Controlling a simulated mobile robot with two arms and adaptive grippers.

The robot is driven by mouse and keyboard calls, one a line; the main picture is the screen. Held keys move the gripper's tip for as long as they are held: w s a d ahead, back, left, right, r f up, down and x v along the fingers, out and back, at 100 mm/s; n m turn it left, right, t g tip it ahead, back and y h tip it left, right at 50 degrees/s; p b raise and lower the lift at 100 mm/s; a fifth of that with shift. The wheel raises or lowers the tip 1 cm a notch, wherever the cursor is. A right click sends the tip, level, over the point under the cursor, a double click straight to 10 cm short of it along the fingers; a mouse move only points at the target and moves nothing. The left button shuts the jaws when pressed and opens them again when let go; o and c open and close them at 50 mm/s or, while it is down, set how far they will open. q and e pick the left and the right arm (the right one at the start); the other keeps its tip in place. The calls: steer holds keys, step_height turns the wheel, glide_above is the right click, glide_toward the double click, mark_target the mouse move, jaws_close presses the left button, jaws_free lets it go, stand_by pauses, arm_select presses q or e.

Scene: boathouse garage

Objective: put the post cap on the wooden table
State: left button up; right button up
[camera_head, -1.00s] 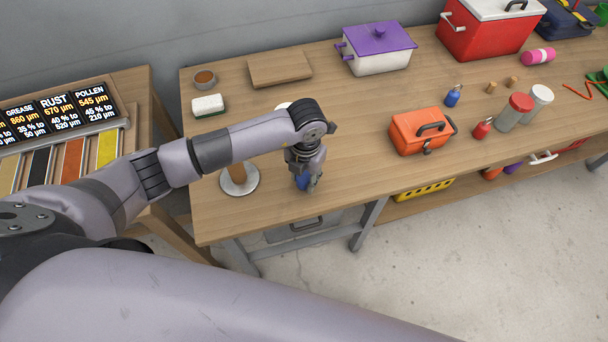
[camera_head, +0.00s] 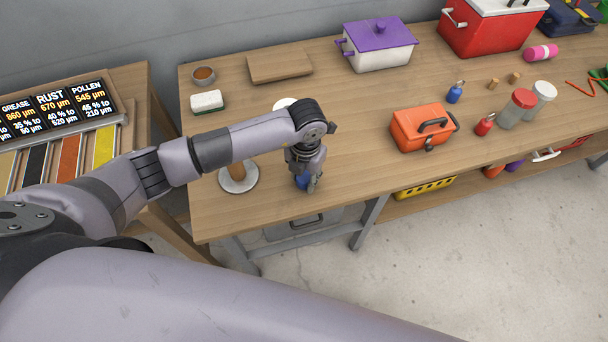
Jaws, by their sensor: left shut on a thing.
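My left gripper (camera_head: 307,187) is shut on a small blue thing (camera_head: 302,182), which I take to be the post cap. The fingers hide most of it, so its shape is unclear. The gripper points down over the front part of the long wooden table (camera_head: 365,150), near its front edge. I cannot tell whether the blue thing touches the tabletop. My right gripper is not in view.
A stand with a round pale base (camera_head: 240,180) is left of the gripper, partly behind my arm. An orange toolbox (camera_head: 422,128) is to the right.

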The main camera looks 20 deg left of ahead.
arm_select(q)
steer(key=shift+f, duration=0.2)
steer(key=o, duration=1)
steer(key=shift+r, duration=0.1)
step_height(320, 180, up, 12)
steer(key=shift+d, duration=0.15)
steer(key=shift+c, duration=0.5)
jaws_close()
stand_by(0.4)
